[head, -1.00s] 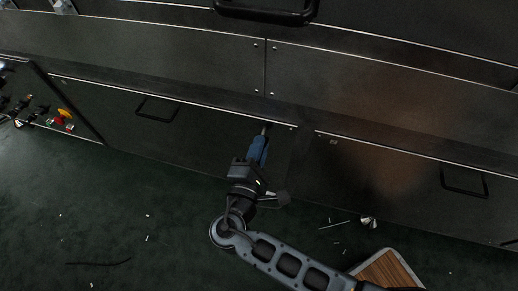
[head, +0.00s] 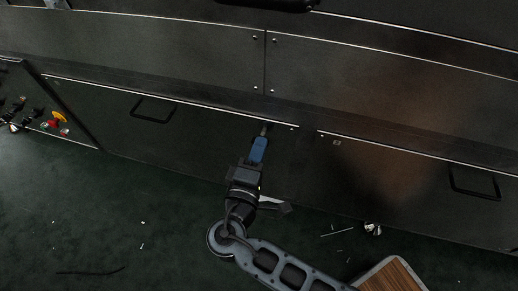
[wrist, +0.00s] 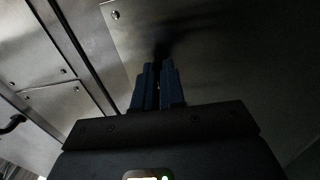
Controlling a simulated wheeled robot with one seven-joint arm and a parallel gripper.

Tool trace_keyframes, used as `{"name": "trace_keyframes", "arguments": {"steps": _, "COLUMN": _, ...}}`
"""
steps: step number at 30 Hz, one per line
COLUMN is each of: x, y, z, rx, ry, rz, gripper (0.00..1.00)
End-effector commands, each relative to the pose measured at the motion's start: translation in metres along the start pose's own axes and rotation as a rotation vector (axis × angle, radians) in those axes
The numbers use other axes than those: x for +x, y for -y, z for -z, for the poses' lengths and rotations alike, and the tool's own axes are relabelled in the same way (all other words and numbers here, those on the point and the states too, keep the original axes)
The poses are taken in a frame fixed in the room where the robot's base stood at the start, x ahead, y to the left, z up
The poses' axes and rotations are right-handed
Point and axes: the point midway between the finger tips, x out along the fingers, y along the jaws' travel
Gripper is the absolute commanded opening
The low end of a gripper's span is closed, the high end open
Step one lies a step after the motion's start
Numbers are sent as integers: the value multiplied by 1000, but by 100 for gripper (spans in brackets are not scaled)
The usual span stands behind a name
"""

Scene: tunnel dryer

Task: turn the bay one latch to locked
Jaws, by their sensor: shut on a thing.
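My gripper (head: 262,140) reaches up to the upper right part of the left lower panel (head: 190,136). Its blue fingers are shut on a small light-grey piece, apparently the latch (head: 264,130), just below the panel's bright top edge. In the wrist view the blue fingers (wrist: 158,85) stand close together against the dark metal panel. The fingers and shadow hide most of the latch there, so whether it points to locked cannot be told.
The left panel has a black handle (head: 152,108); the right panel has another (head: 475,182). A control box with a yellow-and-red knob (head: 56,117) stands at left. A wooden-topped piece (head: 392,277) and small scraps (head: 372,228) are on the green floor.

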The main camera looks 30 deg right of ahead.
Motion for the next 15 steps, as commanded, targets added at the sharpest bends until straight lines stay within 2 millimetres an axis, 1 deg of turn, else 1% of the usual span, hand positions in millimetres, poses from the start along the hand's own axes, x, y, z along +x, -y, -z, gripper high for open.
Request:
{"name": "trace_keyframes", "arguments": {"steps": 8, "x": 0, "y": 1, "z": 0, "rx": 1, "ry": 0, "rz": 3, "gripper": 0}}
{"name": "trace_keyframes", "arguments": {"steps": 9, "x": 0, "y": 1, "z": 0, "rx": 1, "ry": 0, "rz": 3, "gripper": 10}}
{"name": "trace_keyframes", "arguments": {"steps": 15, "x": 0, "y": 1, "z": 0, "rx": 1, "ry": 0, "rz": 2, "gripper": 30}}
